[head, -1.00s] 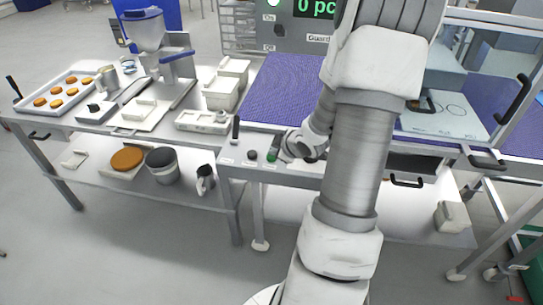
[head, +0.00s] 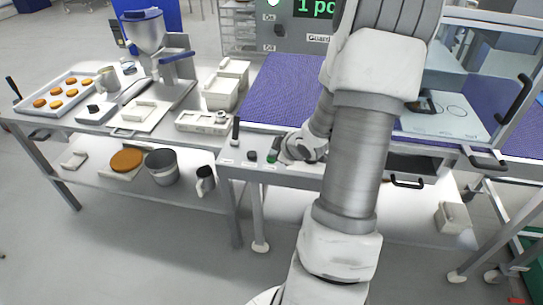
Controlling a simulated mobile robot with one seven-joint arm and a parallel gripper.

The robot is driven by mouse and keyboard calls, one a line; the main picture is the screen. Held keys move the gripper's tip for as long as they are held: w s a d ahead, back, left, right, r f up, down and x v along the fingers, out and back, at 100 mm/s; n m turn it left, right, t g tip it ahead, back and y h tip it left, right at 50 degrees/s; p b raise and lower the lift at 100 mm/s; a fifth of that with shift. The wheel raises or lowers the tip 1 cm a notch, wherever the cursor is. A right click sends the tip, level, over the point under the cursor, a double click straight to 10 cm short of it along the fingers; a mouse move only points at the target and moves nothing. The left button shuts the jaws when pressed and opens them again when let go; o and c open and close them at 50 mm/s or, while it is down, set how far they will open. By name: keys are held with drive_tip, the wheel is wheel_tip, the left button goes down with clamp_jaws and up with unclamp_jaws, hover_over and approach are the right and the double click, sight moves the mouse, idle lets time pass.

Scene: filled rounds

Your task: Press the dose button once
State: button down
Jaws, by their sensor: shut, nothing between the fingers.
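A front control strip (head: 228,160) holds a black round button (head: 252,156) and a green button (head: 272,157). Their small labels are too small to read, so I cannot tell which one is the dose button. My gripper (head: 281,151) is shut and empty, low over the strip, right beside the green button. Whether its tips touch the green button cannot be told. My arm covers the strip to the right. The display (head: 316,8) on the back panel reads "1 pc" in green, with its end cut off.
A dark upright handle (head: 235,130) stands left of the buttons. A purple belt (head: 280,90) lies behind them. A steel hopper machine (head: 147,38), white bins (head: 222,92) and a tray of round patties (head: 60,92) are on the left bench. A clear guard with a black handle (head: 524,92) is at right.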

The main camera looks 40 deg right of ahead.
drive_tip(key=shift+r+p, duration=0.85)
drive_tip(key=shift+r, duration=0.05)
wheel_tip(320, 180, up, 5)
drive_tip(key=p, duration=0.5)
drive_tip(key=shift+r, duration=0.1)
idle(0.4)
